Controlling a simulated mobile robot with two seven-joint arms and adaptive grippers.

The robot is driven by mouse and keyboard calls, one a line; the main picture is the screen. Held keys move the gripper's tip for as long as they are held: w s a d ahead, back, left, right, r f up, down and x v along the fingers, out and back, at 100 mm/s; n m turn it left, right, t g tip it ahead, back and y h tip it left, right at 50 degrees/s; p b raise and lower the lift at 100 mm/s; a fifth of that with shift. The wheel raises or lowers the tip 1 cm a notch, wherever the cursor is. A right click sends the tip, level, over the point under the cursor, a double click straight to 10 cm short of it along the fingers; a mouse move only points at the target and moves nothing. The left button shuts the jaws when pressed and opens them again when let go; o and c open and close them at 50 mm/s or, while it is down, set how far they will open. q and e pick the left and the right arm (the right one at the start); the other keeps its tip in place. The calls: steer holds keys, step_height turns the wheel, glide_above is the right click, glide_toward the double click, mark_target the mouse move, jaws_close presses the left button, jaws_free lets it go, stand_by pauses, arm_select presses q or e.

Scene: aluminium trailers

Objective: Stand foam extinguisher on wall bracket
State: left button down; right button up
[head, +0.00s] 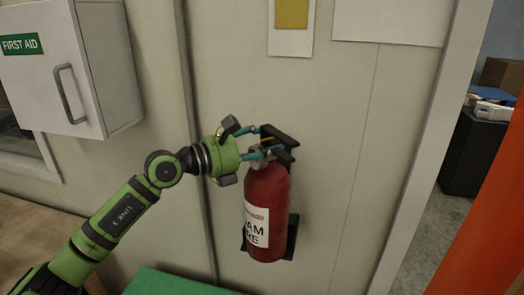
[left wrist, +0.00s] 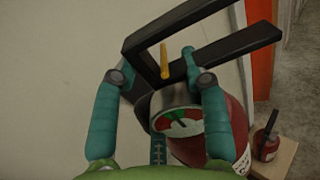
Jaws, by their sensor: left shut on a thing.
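The red foam extinguisher (head: 268,195) hangs nearly upright against the wall, its white label facing out. My left gripper (head: 264,142) comes in from the left and is shut around its neck, just under the black handle levers. In the left wrist view, the gripper's teal fingers (left wrist: 160,88) sit on both sides of the neck, with the round gauge of the extinguisher (left wrist: 182,121) and a yellow pin between them. The black wall bracket (head: 292,238) shows behind and beside the extinguisher's lower part. Whether the base rests on it cannot be told. My right gripper is out of view.
A white first aid cabinet (head: 95,65) hangs at upper left. A green surface (head: 170,284) lies below. A door frame (head: 430,140) and an orange panel (head: 490,215) stand at right. Another red extinguisher (left wrist: 266,145) stands on a wooden surface (left wrist: 280,162).

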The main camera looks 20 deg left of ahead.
arm_select(q)
steer(key=shift+w+r+b, duration=0.15)
steer(key=shift+w+b, duration=0.55)
steer(key=shift+w, duration=0.6)
steer(key=shift+w+r+b, duration=0.1)
steer(key=shift+w+b, duration=0.6)
steer(key=shift+w, duration=0.6)
steer(key=c, duration=0.6)
jaws_free()
steer(key=shift+s+f, duration=0.15)
steer(key=shift+s, duration=0.15)
steer(key=shift+w+f, duration=0.1)
steer(key=shift+f, duration=0.8)
steer(key=shift+a, duration=0.1)
steer(key=r+v, duration=0.1)
steer(key=v, duration=1.1)
steer(key=shift+r, duration=0.25)
